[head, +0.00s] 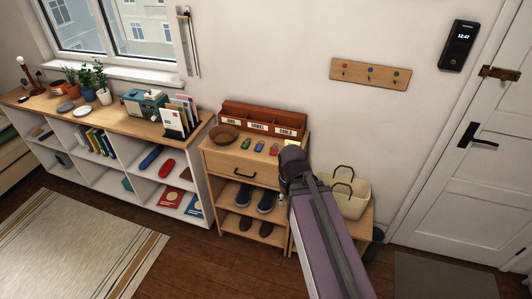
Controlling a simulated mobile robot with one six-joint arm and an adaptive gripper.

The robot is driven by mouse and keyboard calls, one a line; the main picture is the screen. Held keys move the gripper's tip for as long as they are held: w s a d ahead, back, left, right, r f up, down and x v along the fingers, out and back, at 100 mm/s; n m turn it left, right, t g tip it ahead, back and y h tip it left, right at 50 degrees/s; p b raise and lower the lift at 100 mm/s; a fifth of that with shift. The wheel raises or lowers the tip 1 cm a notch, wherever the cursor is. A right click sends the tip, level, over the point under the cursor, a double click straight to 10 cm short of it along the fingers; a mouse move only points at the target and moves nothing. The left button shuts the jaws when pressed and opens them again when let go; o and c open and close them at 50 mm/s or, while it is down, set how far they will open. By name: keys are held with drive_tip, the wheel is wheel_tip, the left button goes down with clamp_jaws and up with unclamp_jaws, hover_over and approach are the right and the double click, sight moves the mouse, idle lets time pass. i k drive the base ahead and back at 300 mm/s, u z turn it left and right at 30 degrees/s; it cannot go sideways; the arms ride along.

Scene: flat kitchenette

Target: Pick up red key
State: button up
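Several small coloured key tags lie in a row on top of the wooden shoe cabinet (222,158). My gripper (287,190) is at the end of my purple-grey arm, just right of the cabinet top and the tags. It appears apart from the red tag. Its fingers are dark and mostly hidden by my own wrist, so I cannot see whether they are open.
A brown bowl (224,134) and a named letter rack (262,121) stand around the tags. A basket (346,194) sits on a low bench to the right. A hook board (370,74) hangs above. Open wooden floor lies in front.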

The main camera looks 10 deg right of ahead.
sight(274, 150)
drive_tip(key=z, duration=0.1)
drive_tip(key=i, duration=0.95)
drive_tip(key=z, duration=0.55)
drive_tip(key=k, duration=0.1)
drive_tip(key=u, duration=2.15)
